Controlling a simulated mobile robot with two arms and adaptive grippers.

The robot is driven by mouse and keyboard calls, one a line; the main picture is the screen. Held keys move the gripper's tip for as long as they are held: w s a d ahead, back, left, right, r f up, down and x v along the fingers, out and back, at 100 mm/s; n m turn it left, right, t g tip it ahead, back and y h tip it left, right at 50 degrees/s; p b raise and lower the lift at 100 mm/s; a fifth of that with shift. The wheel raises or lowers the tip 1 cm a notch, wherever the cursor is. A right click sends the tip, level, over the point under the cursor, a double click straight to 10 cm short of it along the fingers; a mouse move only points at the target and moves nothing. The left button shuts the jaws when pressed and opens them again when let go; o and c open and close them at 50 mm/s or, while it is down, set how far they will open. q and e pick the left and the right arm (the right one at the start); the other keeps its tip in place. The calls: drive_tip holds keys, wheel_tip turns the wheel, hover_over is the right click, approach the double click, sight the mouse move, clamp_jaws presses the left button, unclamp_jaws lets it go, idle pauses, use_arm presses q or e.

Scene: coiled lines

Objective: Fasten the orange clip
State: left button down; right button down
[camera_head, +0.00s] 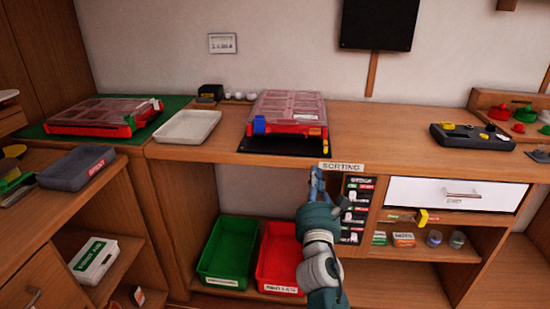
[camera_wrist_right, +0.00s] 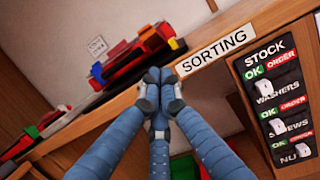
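A red organizer case (camera_head: 287,127) with a clear lid lies on a black mat on the bench. A blue clip (camera_head: 259,125) is at its front left. A small orange-yellow clip (camera_head: 324,140) is at its front right corner; whether it is fastened is too small to tell. In the right wrist view the case (camera_wrist_right: 130,62) shows tilted, with the orange-yellow clip (camera_wrist_right: 178,44) at its right end. My right gripper (camera_head: 317,178) is below and in front of the bench edge, near the SORTING label. Its blue fingers (camera_wrist_right: 160,78) meet with nothing between them. My left gripper is not seen.
A second red case (camera_head: 100,115) lies on a green mat at left, beside a white tray (camera_head: 187,127). The SORTING label (camera_head: 341,167) sits on the bench edge. Green (camera_head: 228,251) and red (camera_head: 280,256) bins stand below. A grey-black box (camera_head: 472,136) is on the bench at right.

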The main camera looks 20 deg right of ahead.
sight(316, 135)
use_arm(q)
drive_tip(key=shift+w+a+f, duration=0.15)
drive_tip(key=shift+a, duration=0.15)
use_arm(e)
wheel_tip(316, 135, up, 3)
drive_tip(key=shift+s+f+n+h, duration=0.15)
drive_tip(key=shift+f+n+h, duration=0.05)
drive_tip(key=shift+n+h, duration=0.25)
drive_tip(key=x, duration=0.8)
drive_tip(key=shift+w+r, duration=0.2)
drive_tip(key=shift+w, duration=0.05)
drive_tip(key=shift+w+d+r, duration=0.15)
drive_tip(key=shift+w+d, duration=0.25)
drive_tip(key=shift+w, duration=0.15)
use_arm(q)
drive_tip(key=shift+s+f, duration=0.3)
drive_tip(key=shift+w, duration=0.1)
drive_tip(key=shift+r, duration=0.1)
